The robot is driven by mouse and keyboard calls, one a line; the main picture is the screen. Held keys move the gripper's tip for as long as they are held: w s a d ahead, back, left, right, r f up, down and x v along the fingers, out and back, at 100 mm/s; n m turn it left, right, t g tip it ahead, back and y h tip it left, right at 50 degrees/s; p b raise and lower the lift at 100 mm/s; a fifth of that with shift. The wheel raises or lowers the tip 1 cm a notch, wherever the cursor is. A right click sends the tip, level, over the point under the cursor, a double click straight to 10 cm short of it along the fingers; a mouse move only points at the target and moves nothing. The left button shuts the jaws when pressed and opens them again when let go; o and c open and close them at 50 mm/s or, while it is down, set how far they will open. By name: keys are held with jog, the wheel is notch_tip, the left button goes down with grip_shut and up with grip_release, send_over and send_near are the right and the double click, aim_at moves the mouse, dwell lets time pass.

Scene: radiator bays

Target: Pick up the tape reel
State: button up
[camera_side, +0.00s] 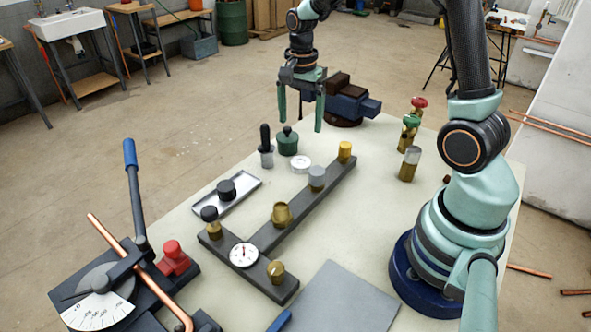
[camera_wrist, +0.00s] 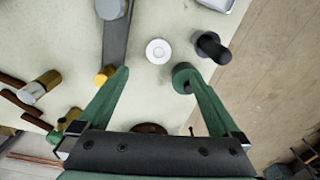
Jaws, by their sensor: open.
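The tape reel appears to be a small white disc with a round centre (camera_side: 301,164), lying flat on the pale bench top. In the wrist view the white reel (camera_wrist: 158,51) lies just beyond the fingertips, roughly centred between them. My gripper (camera_side: 301,118) is open and empty, its green fingers pointing down above the bench behind the reel. In the wrist view my gripper (camera_wrist: 156,72) shows both fingers spread wide, with nothing between them touching.
A green knobbed pot (camera_side: 287,142) and a black-handled grey piece (camera_side: 266,148) stand left of the reel. A dark bar (camera_side: 325,190) with a brass cylinder (camera_side: 345,151) lies right. A vise (camera_side: 348,103) stands behind. A shallow tray (camera_side: 240,195) is nearer the camera.

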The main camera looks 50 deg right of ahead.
aim_at(301, 162)
jog(key=f, duration=1.2)
jog(key=shift+d+f, duration=0.3)
jog(key=c, duration=1.1)
